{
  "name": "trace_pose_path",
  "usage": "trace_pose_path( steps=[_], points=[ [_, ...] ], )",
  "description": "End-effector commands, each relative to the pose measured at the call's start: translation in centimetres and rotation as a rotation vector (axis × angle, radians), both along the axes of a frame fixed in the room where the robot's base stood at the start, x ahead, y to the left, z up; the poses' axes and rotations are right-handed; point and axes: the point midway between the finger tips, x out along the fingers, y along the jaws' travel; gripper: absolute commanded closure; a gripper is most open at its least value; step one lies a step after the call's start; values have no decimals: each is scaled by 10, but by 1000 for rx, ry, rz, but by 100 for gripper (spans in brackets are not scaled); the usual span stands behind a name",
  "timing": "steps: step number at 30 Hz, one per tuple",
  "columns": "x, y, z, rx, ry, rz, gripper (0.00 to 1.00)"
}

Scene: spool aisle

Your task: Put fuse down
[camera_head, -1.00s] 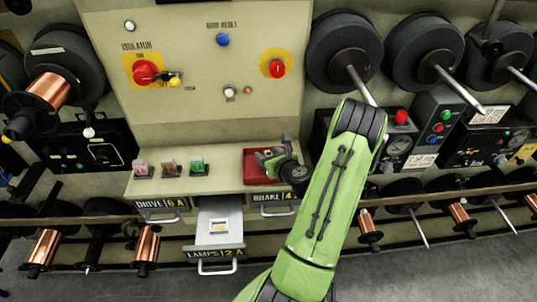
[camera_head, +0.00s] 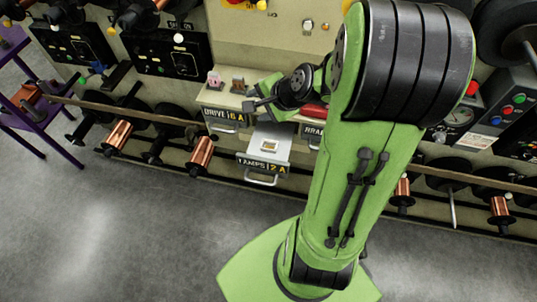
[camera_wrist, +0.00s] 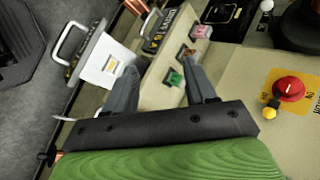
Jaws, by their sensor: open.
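My gripper (camera_wrist: 163,72) is open in the wrist view, its two fingers apart over the ledge. A green fuse (camera_wrist: 174,77) stands on the ledge, showing between the fingers; I see no grip on it. A brown-orange fuse (camera_wrist: 187,52) and a pink fuse (camera_wrist: 201,31) stand in line beyond it. In the head view my gripper (camera_head: 258,105) hangs at the ledge, beside the brown-orange fuse (camera_head: 238,85) and the pink fuse (camera_head: 214,80); the green one is hidden there. The pulled-out LAMPS 2A drawer (camera_head: 268,150) has a pale slot with a yellowish middle (camera_wrist: 110,66).
The DRIVE 6A drawer (camera_head: 224,117) is left of the open one, and the BRAKE drawer (camera_head: 311,133) is partly hidden by my arm. A red tray (camera_head: 313,110) shows behind my arm. A rail with copper spools (camera_head: 200,155) runs along the front. The grey floor is clear.

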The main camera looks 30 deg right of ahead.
Motion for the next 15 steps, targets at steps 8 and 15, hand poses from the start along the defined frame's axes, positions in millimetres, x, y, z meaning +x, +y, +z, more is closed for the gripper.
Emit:
trace_pose_path(
  steps=[8,15],
  points=[
    [-124,96,74,-764,77,880,45],
    [-185,100,86,-951,73,1155,45]
  ],
)
